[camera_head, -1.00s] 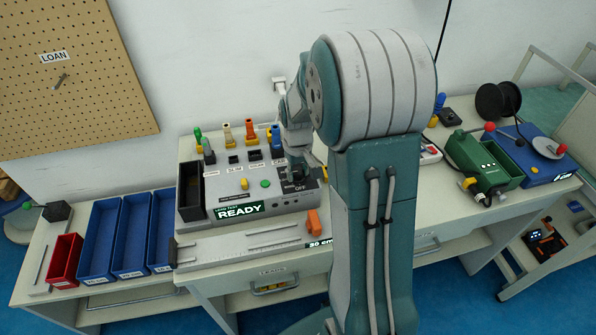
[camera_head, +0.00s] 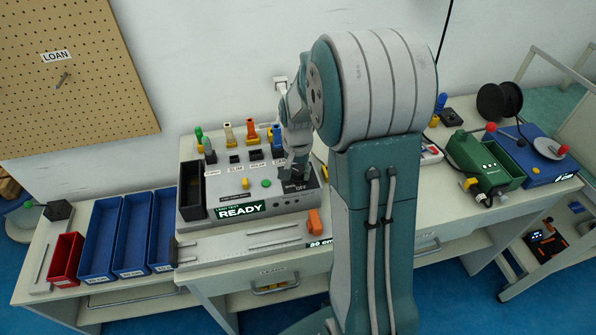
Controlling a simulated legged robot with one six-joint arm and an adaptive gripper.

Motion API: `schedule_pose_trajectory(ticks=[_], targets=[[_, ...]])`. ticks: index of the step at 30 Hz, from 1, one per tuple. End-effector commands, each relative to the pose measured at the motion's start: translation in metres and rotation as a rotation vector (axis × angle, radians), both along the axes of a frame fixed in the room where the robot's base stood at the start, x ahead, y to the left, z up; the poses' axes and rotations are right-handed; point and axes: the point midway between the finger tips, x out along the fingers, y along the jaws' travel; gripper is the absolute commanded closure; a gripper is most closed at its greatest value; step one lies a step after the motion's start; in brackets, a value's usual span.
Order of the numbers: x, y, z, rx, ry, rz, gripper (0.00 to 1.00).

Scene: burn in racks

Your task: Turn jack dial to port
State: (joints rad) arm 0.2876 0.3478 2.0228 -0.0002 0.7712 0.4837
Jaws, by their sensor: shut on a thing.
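The grey test box (camera_head: 222,200) stands on the bench with a lit READY display (camera_head: 240,210) on its front. My gripper (camera_head: 295,176) points down onto the dark dial panel (camera_head: 292,187) at the box's right end, where the word OFF shows. It is shut on the jack dial there. The dial itself is hidden by the fingers and the small size, so which mark it points to cannot be told. A green button (camera_head: 266,183) sits left of the panel.
Several coloured plugs stand along the box's back, including an orange one (camera_head: 250,132) and a blue one (camera_head: 277,135). Blue bins (camera_head: 131,235) and a red bin (camera_head: 66,259) are at left; a green box (camera_head: 484,165) is right.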

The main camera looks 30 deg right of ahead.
Motion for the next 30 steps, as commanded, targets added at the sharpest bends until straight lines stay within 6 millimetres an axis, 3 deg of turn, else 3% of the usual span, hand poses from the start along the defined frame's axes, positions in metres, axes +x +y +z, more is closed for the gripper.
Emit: schedule_pose_trajectory(ticks=[19,20,21,30], targets=[[0.0013,0.0007,-0.0001,0.001,-0.004,-0.049,1.0],[0.0013,0.0006,-0.0001,0.001,-0.004,-0.049,0.4],[0.0012,0.0007,-0.0001,0.0,-0.003,-0.049,0.22],[0.0006,0.0003,0.0,0.0,-0.001,-0.048,0.19]])
